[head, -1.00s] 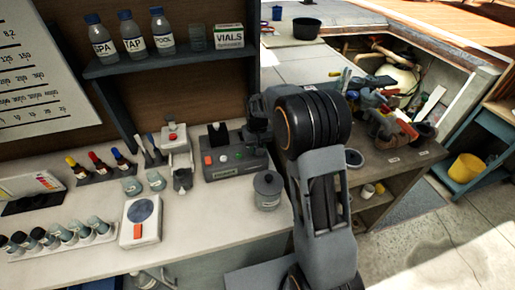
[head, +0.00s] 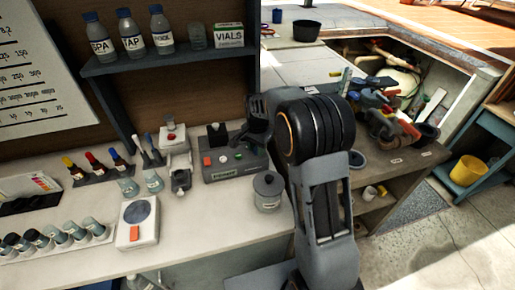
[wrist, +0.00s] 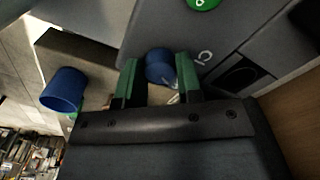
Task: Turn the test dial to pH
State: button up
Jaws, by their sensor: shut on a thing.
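The test meter (head: 235,166) is a grey box on the bench, with a red button and a green button on top. In the wrist view its grey face fills the upper part, with the green button (wrist: 203,3) at the top edge. A round blue knob (wrist: 160,64), which looks like the test dial, sits between the green-padded fingers of my gripper (wrist: 157,62). The gripper is shut on it. A pale mark shows below the knob, too small to read. In the head view my wrist hides the dial and the fingertips. No pH label is legible.
A grey lidded jar (head: 268,190) stands close at the meter's right front. A white device with a red button (head: 173,135) is to its left. A shelf with bottles (head: 163,32) hangs behind. A blue cup (wrist: 63,90) is left in the wrist view.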

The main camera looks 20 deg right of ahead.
jog(key=shift+m, duration=1)
jog(key=o, duration=0.9)
notch_tip(320, 180, up, 14)
jog(key=shift+f+b, duration=0.1)
jog(key=shift+b, duration=0.4)
